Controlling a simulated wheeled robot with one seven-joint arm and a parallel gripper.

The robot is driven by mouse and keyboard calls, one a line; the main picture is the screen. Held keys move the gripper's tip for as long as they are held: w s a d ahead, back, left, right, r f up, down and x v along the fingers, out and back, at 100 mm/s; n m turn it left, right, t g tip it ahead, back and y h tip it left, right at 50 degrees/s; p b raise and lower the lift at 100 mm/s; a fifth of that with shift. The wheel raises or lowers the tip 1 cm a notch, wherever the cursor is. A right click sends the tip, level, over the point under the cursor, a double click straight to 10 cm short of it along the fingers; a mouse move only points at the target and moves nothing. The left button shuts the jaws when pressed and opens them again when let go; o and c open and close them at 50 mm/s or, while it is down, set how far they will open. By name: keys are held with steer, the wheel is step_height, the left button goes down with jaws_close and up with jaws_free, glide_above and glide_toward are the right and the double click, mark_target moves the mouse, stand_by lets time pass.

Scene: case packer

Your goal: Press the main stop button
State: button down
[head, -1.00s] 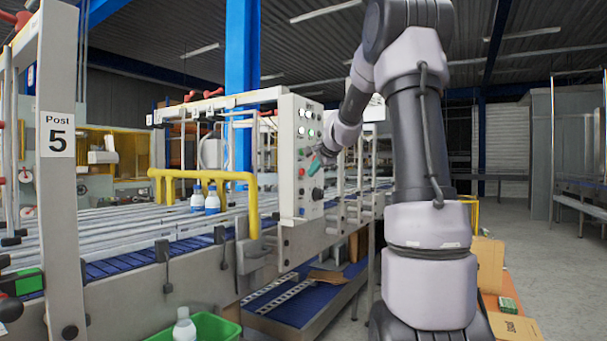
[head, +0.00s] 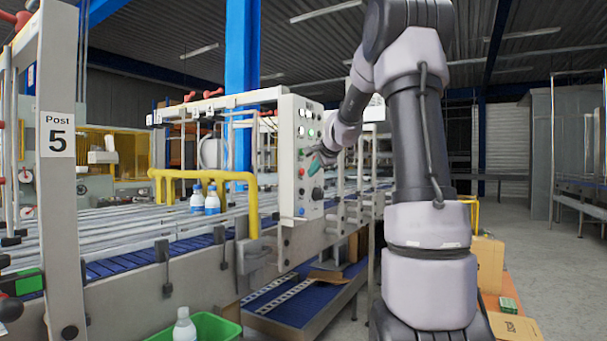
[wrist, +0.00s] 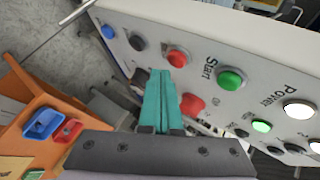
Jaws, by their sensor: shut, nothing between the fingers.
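The grey control panel (head: 286,150) stands left of my arm in the head view and fills much of the wrist view. My gripper (head: 315,168) is at its face. In the wrist view the teal fingers of my gripper (wrist: 160,75) are shut together and empty. Their tips lie just below a red button (wrist: 178,57) and left of another red button (wrist: 192,105). I cannot tell whether they touch the panel. A green button (wrist: 231,79) is beside the word "Start". No label reading main stop is legible, so I cannot tell which red button it is.
A blue button (wrist: 108,31) and a black knob (wrist: 139,78) are left of the fingertips. A white lamp (wrist: 298,108) is at the right. In the head view a yellow rail (head: 205,175) and white bottles (head: 212,200) are left of the panel.

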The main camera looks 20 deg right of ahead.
steer(key=shift+w+a, duration=0.1)
steer(key=shift+w+a, duration=0.15)
steer(key=shift+w, duration=0.1)
steer(key=shift+w+a, duration=0.35)
steer(key=shift+w, duration=0.05)
stand_by(1.0)
steer(key=shift+s+d, duration=0.1)
steer(key=shift+s, duration=0.05)
steer(key=shift+s+d, duration=0.45)
steer(key=shift+s, duration=0.15)
steer(key=shift+s+d, duration=0.8)
steer(key=shift+s, duration=0.2)
steer(key=shift+s+d, duration=0.8)
steer(key=shift+s, duration=0.2)
